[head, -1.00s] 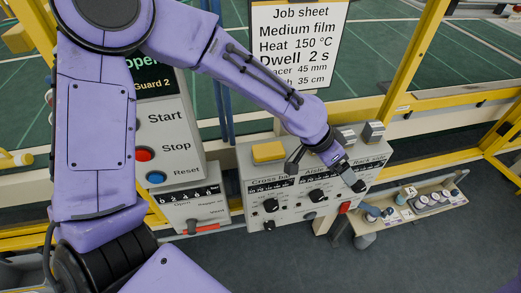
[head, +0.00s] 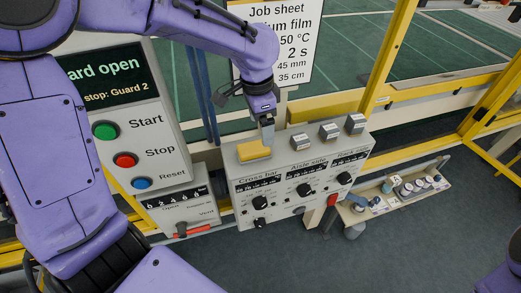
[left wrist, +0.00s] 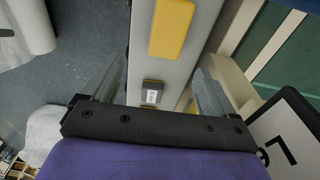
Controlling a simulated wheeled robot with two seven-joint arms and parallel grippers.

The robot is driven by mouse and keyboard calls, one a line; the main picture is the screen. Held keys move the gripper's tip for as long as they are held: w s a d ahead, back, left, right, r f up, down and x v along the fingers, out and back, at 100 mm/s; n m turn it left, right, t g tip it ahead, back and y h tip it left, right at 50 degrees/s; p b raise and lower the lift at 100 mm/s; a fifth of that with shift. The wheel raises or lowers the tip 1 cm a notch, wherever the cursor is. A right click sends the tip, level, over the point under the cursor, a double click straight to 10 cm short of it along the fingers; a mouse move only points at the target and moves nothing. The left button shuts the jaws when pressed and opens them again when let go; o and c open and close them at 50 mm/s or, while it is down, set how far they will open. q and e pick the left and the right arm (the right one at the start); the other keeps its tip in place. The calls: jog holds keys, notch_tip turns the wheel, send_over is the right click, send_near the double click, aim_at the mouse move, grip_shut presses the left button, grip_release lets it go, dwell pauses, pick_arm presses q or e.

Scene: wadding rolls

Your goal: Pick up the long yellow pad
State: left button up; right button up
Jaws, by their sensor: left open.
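The long yellow pad (head: 254,150) lies flat on top of the grey control box, near its left end. It also shows in the left wrist view (left wrist: 172,28), beyond the fingers at the top of the picture. My left gripper (head: 267,132) points down just above and behind the pad's right end in the head view. Its fingers (left wrist: 158,88) are spread wide in the left wrist view, with nothing held between them. I cannot tell the exact gap to the pad. My right gripper is not in view.
Several small grey labelled blocks, one of them (head: 300,142), stand on the control box (head: 290,195) right of the pad. A panel with buttons (head: 120,130) stands at left, a job sheet (head: 300,60) behind. A shelf with small parts (head: 420,200) is at right.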

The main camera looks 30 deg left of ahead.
aim_at(253, 147)
pick_arm(q)
jog(key=shift+s+a+r+g+y, duration=0.15)
jog(key=shift+s+a, duration=0.15)
jog(key=shift+a, duration=0.1)
jog(key=shift+s+a+r+g+y, duration=0.1)
jog(key=shift+s+a+g+y, duration=0.05)
jog(key=shift+s+a, duration=0.15)
jog(key=f+p, duration=0.1)
jog(key=f, duration=0.3)
jog(key=f+p, duration=0.1)
jog(key=f, duration=0.4)
jog(key=shift+w+a+f, duration=0.1)
jog(key=shift+a, duration=0.1)
jog(key=shift+f, duration=0.2)
jog(key=c, duration=1.1)
jog(key=shift+c, duration=0.2)
jog(key=shift+w+r, duration=0.1)
jog(key=shift+r, duration=0.05)
